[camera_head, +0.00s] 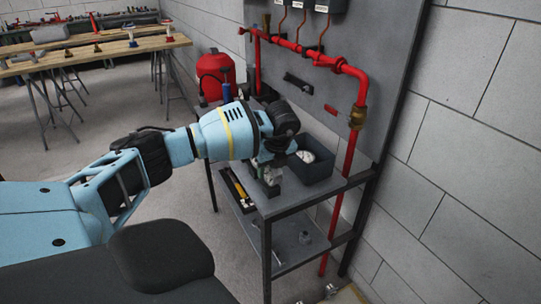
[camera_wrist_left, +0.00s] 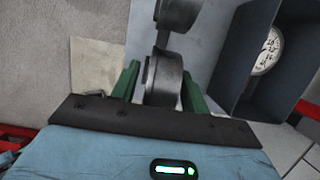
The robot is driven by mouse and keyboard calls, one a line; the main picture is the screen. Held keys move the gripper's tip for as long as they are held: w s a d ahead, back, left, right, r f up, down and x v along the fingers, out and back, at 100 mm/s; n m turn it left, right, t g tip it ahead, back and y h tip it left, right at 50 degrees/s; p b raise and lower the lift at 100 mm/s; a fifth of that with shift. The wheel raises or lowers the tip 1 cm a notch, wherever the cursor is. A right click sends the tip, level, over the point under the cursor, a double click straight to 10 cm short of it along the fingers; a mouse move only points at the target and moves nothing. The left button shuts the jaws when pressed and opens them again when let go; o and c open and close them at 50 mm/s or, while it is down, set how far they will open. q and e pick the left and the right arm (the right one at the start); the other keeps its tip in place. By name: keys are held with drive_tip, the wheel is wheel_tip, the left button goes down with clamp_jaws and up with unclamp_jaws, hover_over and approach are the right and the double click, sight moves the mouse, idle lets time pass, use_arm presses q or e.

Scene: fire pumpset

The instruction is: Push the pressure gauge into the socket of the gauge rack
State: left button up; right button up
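My left gripper (camera_head: 270,172) points down over the grey workbench (camera_head: 283,203), just left of a dark open bin (camera_head: 318,171). In the left wrist view its green fingers (camera_wrist_left: 160,88) stand on either side of a dark grey round body, which looks like a pressure gauge (camera_wrist_left: 163,78) seen edge-on. The fingers appear closed on it. A second dark grey part (camera_wrist_left: 178,12) shows just beyond it; whether this belongs to the gauge rack I cannot tell. Another gauge with a white dial (camera_wrist_left: 267,50) lies in the bin. The socket is hidden. My right gripper is out of view.
Red pipework (camera_head: 350,155) runs down the panel behind the bench. A narrow tray with a yellow-handled tool (camera_head: 240,188) sits at the bench's left edge. A red tank (camera_head: 215,77) stands behind. Small parts (camera_head: 304,237) lie on the lower shelf.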

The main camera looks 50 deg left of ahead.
use_arm(q)
drive_tip(key=shift+o, duration=0.5)
drive_tip(key=v, duration=0.8)
drive_tip(key=shift+f, duration=0.1)
